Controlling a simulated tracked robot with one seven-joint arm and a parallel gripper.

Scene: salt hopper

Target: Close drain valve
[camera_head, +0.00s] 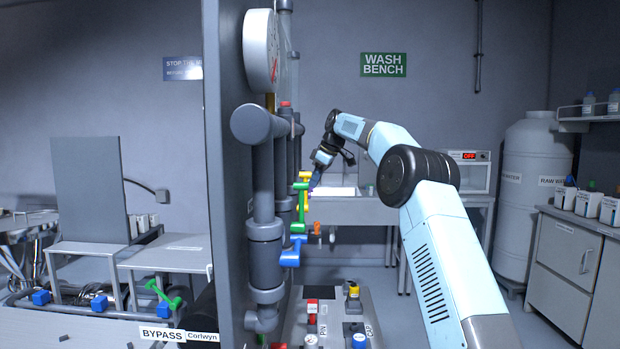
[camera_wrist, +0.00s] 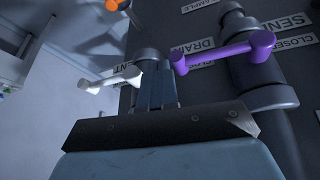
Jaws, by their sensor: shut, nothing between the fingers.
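The wrist view shows a purple valve handle (camera_wrist: 225,52) lying across the dark panel, close to a DRAIN label (camera_wrist: 200,46). I cannot tell for certain which valve that label marks. A white handle (camera_wrist: 110,80) is on the left side of my gripper (camera_wrist: 158,72). My gripper is shut and empty, with its fingertips between the white and purple handles, close to the purple handle's left end; contact cannot be told. In the head view my gripper (camera_head: 316,172) is at the panel's far end, beside the far handles, which are small there.
The grey panel (camera_head: 228,180) carries pipes, a gauge (camera_head: 260,50), and green, yellow and blue handles, the blue one (camera_head: 290,252) nearest. An orange knob (camera_wrist: 115,4) is at the top of the wrist view. The wash bench (camera_head: 360,212) stands behind; floor right of the panel is partly clear.

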